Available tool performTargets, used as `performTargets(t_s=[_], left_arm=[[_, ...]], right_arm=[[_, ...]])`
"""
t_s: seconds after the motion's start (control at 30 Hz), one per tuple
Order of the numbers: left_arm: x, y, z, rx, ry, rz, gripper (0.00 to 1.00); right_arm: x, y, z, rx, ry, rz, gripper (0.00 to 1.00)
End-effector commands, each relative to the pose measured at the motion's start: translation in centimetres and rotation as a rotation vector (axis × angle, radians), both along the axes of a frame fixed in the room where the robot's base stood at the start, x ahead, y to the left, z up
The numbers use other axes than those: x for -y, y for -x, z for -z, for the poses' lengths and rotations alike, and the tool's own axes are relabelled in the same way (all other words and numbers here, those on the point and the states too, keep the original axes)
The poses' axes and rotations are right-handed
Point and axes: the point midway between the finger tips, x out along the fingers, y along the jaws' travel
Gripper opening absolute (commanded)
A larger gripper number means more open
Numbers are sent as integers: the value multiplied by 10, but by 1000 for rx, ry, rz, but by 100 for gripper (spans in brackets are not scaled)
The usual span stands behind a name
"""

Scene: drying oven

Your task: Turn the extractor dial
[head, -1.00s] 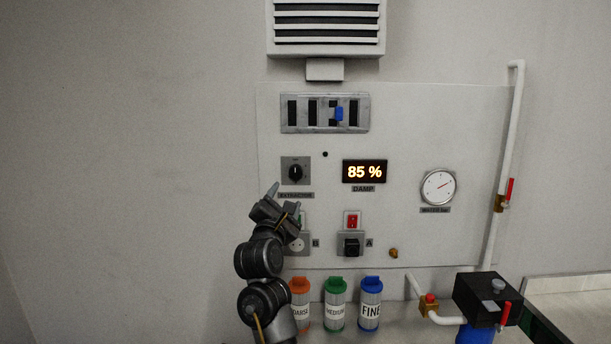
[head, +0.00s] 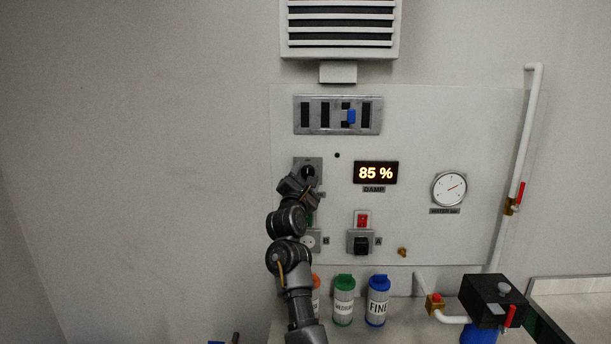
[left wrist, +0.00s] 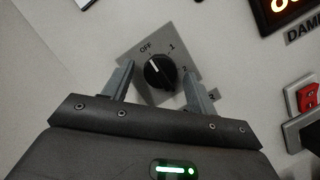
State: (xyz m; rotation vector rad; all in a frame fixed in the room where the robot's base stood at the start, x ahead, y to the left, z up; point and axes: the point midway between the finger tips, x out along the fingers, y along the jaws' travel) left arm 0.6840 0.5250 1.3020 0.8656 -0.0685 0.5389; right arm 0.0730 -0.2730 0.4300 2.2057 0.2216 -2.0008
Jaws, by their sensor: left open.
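The extractor dial (left wrist: 160,71) is a round black knob with a white pointer line on a grey plate (left wrist: 184,42) marked OFF, 1 and 2. Its pointer lies towards OFF in the left wrist view. In the head view the dial (head: 308,172) is partly hidden by my left gripper (head: 299,182). In the left wrist view my left gripper (left wrist: 160,88) is open, with one finger on each side of the dial and the knob just beyond the fingertips. I cannot tell whether the fingers touch it.
The damp display (head: 376,173) reads 85 %, right of the dial. A red switch (head: 362,219) and black plug (head: 361,245) sit below. A slotted plate with a blue slider (head: 351,116) is above. Green (head: 344,303) and blue (head: 378,303) canisters stand on the ledge.

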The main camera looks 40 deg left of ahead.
Motion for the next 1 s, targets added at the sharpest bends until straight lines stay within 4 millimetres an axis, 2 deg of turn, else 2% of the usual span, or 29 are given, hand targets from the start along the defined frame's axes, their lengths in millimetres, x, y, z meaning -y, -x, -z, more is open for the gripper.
performTargets(t_s=[0.2, 0.57, 1.0], left_arm=[[0, 0, 0, 0, 0, 0, 58], [0, 0, 0, 0, 0, 0, 14], [-1, 1, -2, -74, -98, 0, 13]], right_arm=[[0, 5, 0, -7, 1, 0, 40], [1, 5, 0, -7, 1, 0, 40], [2, 4, -1, -7, 3, -1, 40]])
